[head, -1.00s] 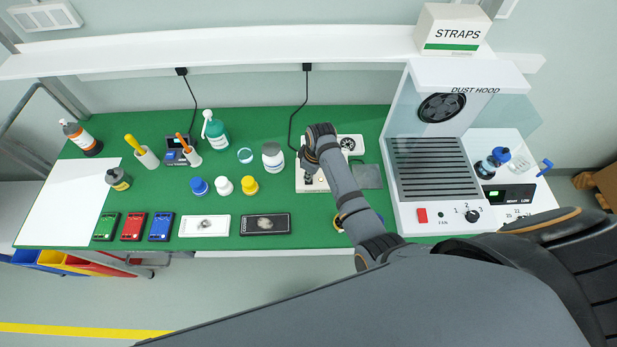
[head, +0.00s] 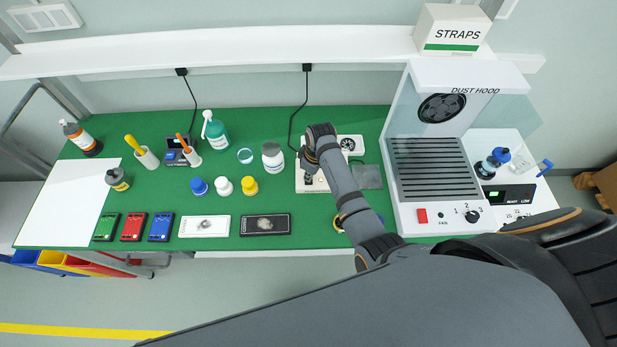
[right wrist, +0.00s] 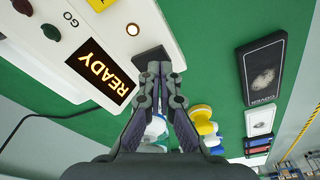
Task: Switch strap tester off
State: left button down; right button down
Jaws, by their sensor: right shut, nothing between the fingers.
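The strap tester (head: 318,187) is a white box on the green bench, partly hidden under my right arm in the head view. In the right wrist view the tester (right wrist: 165,22) shows a lit orange READY display (right wrist: 100,70), a GO label, green and dark red buttons, and a small glowing lamp (right wrist: 133,30). A dark block, seemingly a switch (right wrist: 150,57), sits at its edge. My right gripper (head: 308,180) is shut and empty over the tester. Its fingertips (right wrist: 160,68) are at the dark block; I cannot tell whether they touch. My left gripper is out of view.
The dust hood (head: 407,215) stands right of the tester. A white-capped jar (head: 272,158), yellow (head: 249,186), white and blue pots stand to the left. A black-framed plate (head: 265,225) lies in front. A black cable runs behind the tester. A shelf (head: 220,52) spans the back.

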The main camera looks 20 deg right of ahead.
jog(key=shift+f+b, duration=0.5)
jog(key=shift+f, duration=0.5)
dwell(0.4)
jog(key=shift+r, duration=0.1)
notch_tip(320, 180, up, 2)
jog(key=p, duration=0.2)
jog(key=shift+r+p, duration=0.25)
jog(key=shift+p, duration=0.05)
jog(key=shift+r, duration=2.2)
